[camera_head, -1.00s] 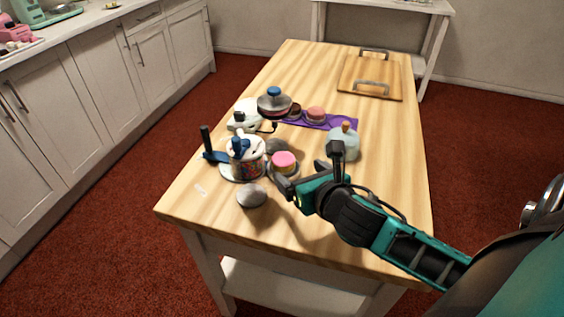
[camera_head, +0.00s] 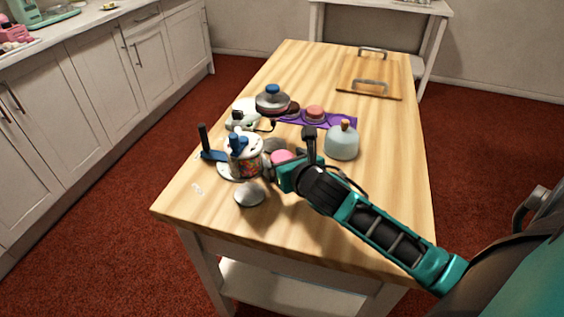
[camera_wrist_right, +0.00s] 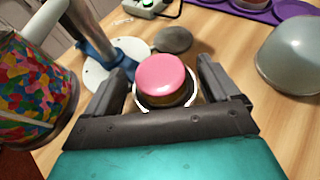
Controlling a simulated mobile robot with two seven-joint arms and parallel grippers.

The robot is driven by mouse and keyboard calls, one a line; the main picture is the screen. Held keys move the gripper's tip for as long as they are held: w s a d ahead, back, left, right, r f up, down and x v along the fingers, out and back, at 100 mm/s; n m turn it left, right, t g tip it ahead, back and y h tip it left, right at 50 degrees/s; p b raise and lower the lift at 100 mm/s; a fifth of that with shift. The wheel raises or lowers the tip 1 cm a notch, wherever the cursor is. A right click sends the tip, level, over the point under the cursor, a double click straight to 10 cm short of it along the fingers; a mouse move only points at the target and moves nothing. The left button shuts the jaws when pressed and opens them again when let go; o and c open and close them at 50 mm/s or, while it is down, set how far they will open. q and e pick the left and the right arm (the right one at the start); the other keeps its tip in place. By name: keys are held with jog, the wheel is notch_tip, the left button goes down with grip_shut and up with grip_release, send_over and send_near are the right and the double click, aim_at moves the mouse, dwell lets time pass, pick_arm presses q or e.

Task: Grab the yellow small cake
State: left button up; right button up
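A small round cake with a pink top (camera_head: 282,157) stands on the table near the front. In the right wrist view its pink top (camera_wrist_right: 166,78) shows above a yellowish-brown side, with a pale rim under it. My right gripper (camera_head: 283,167) is low over the table and partly hides the cake in the head view. In the right wrist view its fingers (camera_wrist_right: 165,85) are apart, one on each side of the cake, with a small gap visible at the left. The right gripper is open. My left gripper is not in view.
A tin with colourful sprinkles (camera_head: 247,165) stands just left of the cake. A grey metal stand (camera_head: 249,193) is in front. A grey-blue dome with a wooden knob (camera_head: 342,143) is at the right.

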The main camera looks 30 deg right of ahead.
jog(key=c, duration=1.2)
jog(key=shift+r, duration=0.1)
